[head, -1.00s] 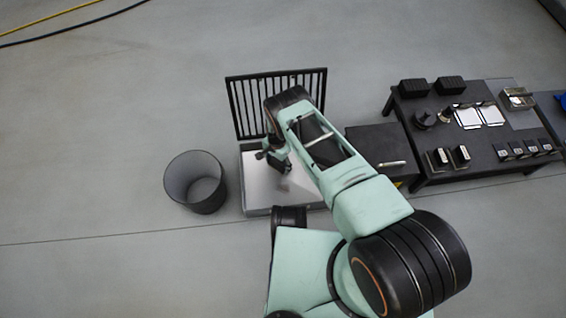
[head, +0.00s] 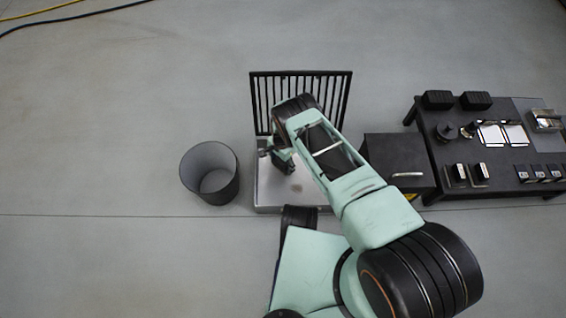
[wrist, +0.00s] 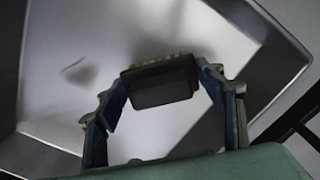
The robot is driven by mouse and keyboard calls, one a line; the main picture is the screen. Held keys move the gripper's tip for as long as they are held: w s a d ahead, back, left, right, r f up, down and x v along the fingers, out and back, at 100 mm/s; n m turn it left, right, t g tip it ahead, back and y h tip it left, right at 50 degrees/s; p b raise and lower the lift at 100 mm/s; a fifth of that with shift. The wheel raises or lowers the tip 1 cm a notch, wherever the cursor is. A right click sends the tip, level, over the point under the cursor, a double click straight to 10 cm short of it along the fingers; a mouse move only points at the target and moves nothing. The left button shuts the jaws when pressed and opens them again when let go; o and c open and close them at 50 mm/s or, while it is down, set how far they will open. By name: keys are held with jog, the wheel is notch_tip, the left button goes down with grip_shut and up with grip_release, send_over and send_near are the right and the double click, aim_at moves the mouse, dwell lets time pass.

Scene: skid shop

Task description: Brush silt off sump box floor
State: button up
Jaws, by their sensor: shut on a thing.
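The sump box (head: 283,209) is a low grey metal box on the floor, with its pale bare floor (wrist: 200,35) filling the wrist view. A small brownish patch (wrist: 80,72), looking like silt, lies on that floor left of the gripper; it also shows faintly in the head view (head: 297,187). My gripper (wrist: 160,82) is shut on a dark block-shaped brush (wrist: 161,88), which it holds over the box floor. Its bristles are mostly hidden, and I cannot tell whether they touch the floor. In the head view my arm covers part of the box.
A black barred grate (head: 343,100) stands upright behind the box. A dark round bin (head: 210,190) stands to its left. A dark cabinet (head: 385,150) and a black table (head: 455,142) with several small items are to the right. Open floor lies left.

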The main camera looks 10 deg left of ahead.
jog(key=shift+r+p, duration=2.1)
jog(key=shift+r, duration=0.9)
jog(key=shift+r, duration=0.15)
jog(key=shift+r+p, duration=1)
jog(key=shift+r, duration=0.4)
